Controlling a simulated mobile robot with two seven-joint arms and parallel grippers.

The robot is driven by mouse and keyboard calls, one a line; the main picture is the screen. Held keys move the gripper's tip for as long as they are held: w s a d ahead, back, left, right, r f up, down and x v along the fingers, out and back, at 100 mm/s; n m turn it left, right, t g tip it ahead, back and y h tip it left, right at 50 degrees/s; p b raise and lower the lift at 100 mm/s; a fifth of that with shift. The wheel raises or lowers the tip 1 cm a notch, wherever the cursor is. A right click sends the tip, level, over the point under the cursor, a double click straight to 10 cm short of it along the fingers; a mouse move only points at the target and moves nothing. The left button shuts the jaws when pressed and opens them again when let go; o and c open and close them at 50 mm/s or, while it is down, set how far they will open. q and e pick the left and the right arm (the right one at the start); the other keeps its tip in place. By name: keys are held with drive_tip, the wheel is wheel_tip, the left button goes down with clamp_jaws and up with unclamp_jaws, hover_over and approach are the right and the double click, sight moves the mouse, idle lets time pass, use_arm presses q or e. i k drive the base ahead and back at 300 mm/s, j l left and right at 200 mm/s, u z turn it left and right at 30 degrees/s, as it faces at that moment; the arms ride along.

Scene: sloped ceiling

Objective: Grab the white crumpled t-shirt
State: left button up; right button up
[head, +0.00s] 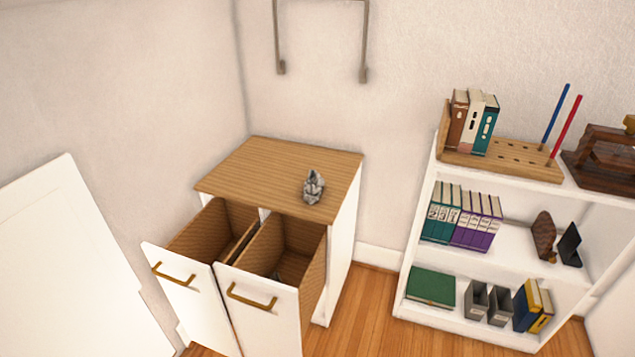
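I cannot make out a white crumpled t-shirt for certain. A small grey-and-white, crumpled-looking object (313,187) sits upright on the wooden top of a white cabinet (270,170); I cannot tell if it is cloth. Two tall bins are pulled out of the cabinet's front: the left bin (180,293) and the right bin (262,312), each with a brass handle. Something small and greyish (276,276) shows low inside the right bin, too hidden to identify. The bottom of the left bin is hidden. Neither of my grippers is in view.
A white shelf unit (428,318) with books and ornaments stands at the right. A white panel (75,265) is at the left. A metal rail (364,45) is on the wall above the cabinet. Bare wooden floor (365,310) lies between cabinet and shelves.

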sight(312, 189)
drive_tip(key=i+l, duration=0.7)
drive_tip(key=i, duration=0.1)
